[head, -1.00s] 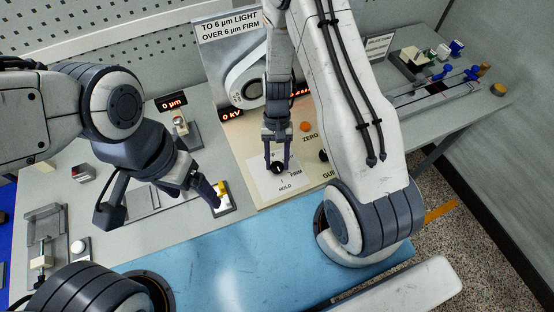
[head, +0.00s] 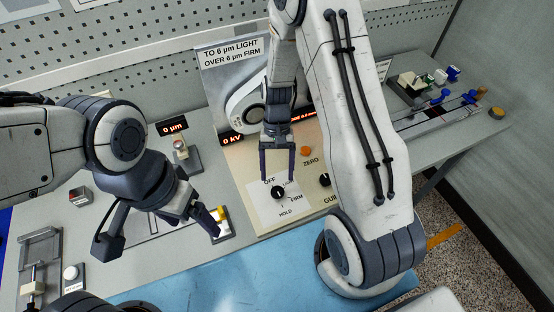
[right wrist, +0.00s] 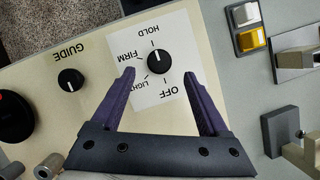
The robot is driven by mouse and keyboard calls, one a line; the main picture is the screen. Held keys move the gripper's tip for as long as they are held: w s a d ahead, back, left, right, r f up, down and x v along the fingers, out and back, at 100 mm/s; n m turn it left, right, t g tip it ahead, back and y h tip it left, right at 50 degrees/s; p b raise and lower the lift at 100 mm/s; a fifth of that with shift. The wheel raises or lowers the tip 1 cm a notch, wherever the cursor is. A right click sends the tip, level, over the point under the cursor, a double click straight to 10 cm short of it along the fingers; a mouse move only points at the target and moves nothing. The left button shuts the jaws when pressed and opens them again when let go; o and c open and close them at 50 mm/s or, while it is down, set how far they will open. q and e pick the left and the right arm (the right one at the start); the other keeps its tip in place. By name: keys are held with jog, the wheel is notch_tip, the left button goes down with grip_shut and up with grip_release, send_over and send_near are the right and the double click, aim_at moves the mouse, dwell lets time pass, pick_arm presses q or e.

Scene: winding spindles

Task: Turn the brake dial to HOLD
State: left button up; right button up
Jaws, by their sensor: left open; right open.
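The brake dial (head: 278,192) is a round black knob on a white label with OFF, LIGHT, FIRM and HOLD around it. It also shows in the right wrist view (right wrist: 159,59), where its white pointer mark points toward the tick by HOLD. My right gripper (head: 277,179) is open above the dial. In the right wrist view its two fingers (right wrist: 159,75) are spread with the dial beyond and between their tips, and neither finger appears to touch it. My left gripper (head: 212,220) is open beside a small box with a yellow button.
The beige panel (right wrist: 98,105) also carries a black GUIDE knob (right wrist: 71,80) and an orange ZERO button (head: 306,151). The button box with its yellow button (right wrist: 253,39) is close by. Displays read 0 kV (head: 231,139) and 0 µm (head: 172,126). A blue mat (head: 215,275) lies along the front.

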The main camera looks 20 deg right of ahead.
jog(key=v, duration=0.5)
jog(key=shift+r+b, duration=0.25)
jog(key=shift+b, duration=0.1)
jog(key=s+a+r+n+t+h, duration=0.1)
jog(key=s+a+r+n+t, duration=0.1)
jog(key=s+a+r+n, duration=0.6)
jog(key=s+a+r+n+t, duration=0.2)
jog(key=s+a+r+n, duration=0.1)
jog(key=s, duration=0.6)
jog(key=shift+a+r+b, duration=0.45)
jog(key=shift+a+r, duration=0.35)
jog(key=shift+s, duration=0.15)
